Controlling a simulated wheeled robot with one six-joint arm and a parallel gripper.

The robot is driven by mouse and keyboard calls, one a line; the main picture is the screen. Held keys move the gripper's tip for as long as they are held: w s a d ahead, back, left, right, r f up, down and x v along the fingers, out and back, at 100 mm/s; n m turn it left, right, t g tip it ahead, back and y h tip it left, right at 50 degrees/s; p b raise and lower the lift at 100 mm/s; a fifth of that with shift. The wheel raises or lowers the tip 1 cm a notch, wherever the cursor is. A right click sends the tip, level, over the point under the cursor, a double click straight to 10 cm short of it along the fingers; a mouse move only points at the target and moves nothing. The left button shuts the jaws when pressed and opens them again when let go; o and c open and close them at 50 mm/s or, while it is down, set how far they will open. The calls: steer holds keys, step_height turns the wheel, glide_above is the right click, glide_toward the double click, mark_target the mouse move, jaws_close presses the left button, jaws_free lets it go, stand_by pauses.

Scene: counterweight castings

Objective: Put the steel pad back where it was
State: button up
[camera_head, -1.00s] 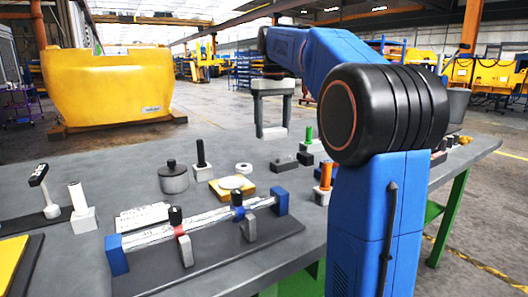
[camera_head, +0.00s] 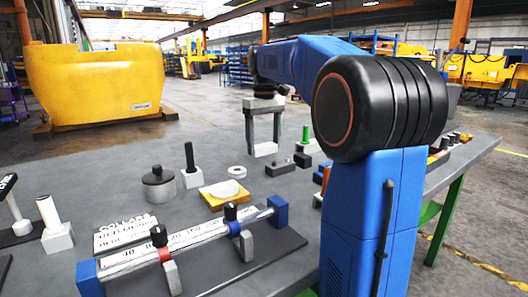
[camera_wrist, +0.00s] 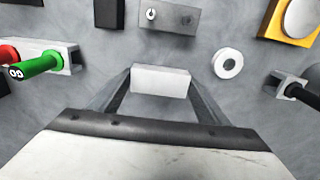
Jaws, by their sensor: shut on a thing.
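My gripper (camera_head: 264,142) hangs over the table behind the washer, fingers pointing down. It is shut on a light grey block, which I take to be the steel pad (camera_head: 265,149). In the wrist view the pad (camera_wrist: 160,80) sits between the two fingertips (camera_wrist: 160,92). I cannot tell whether the pad's underside touches the table (camera_head: 115,190). A grey block with two small fittings (camera_head: 280,168) lies in front of the gripper in the head view. It shows at the top of the wrist view (camera_wrist: 168,18), apart from the pad.
A pale washer (camera_head: 237,172), a yellow plate with a white disc (camera_head: 212,199), a dark block (camera_head: 302,160) and a green-pegged block (camera_wrist: 70,60) stand around the gripper. A scale fixture (camera_head: 190,240) fills the front. Bare table surrounds the pad.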

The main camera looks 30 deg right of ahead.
mark_target(264, 145)
steer(key=shift+f, duration=1.5)
steer(key=o, duration=1.5)
steer(key=shift+f, duration=0.1)
step_height(264, 145, up, 12)
steer(key=shift+f, duration=0.2)
steer(key=shift+r, duration=0.3)
steer(key=shift+s, duration=0.1)
